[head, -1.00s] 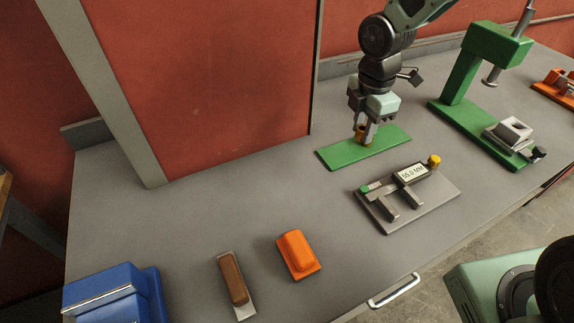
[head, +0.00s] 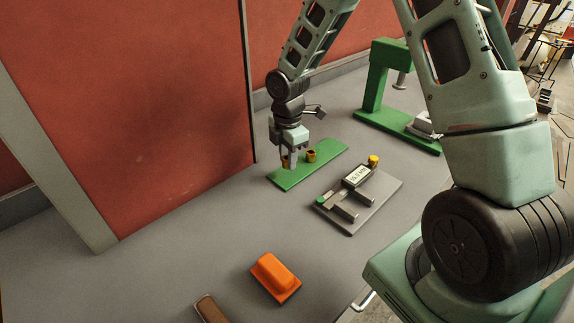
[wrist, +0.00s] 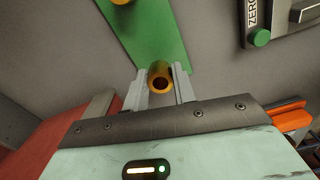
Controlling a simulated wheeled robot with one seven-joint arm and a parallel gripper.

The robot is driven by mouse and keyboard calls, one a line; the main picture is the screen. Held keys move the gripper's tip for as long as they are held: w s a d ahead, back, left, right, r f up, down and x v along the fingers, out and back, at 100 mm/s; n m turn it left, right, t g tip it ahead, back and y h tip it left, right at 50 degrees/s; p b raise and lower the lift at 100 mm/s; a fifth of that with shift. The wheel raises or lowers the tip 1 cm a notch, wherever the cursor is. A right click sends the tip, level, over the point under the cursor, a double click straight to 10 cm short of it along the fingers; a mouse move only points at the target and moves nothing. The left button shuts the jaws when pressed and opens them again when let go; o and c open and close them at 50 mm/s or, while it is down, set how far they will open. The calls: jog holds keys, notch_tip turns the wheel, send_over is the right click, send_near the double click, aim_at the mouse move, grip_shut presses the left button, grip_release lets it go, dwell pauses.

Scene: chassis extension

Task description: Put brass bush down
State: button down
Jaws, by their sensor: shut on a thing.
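A brass bush (wrist: 159,77) is between the fingers of my gripper (wrist: 160,88) in the wrist view, its open end towards the camera. In the head view my gripper (head: 289,162) is low over the left part of a green mat (head: 290,178), with the held bush (head: 285,161) partly hidden behind a finger. I cannot tell whether it touches the mat. A second brass bush (head: 311,156) stands on the mat to the right of my gripper. It also shows at the top edge of the wrist view (wrist: 122,2).
A measuring gauge (head: 350,215) on a grey plate lies to the right of the mat. A green press (head: 375,85) stands behind it. An orange block (head: 274,274) and a brown-handled tool (head: 210,309) lie in front. A red panel (head: 130,110) rises at left.

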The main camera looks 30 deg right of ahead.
jog(key=shift+f, duration=1.45)
jog(key=c, duration=1.1)
grip_release()
jog(key=shift+f, duration=0.15)
jog(key=shift+c, duration=0.2)
notch_tip(320, 180, up, 12)
jog(key=shift+r, duration=0.1)
jog(key=s+a+r+m, duration=0.4)
jog(key=s+a+m, duration=0.1)
jog(key=s+a, duration=1)
jog(key=s+a+m, duration=0.5)
jog(key=s, duration=0.7)
jog(key=shift+s+r+y, duration=0.3)
jog(key=shift+s+r, duration=0.05)
jog(key=shift+s, duration=0.05)
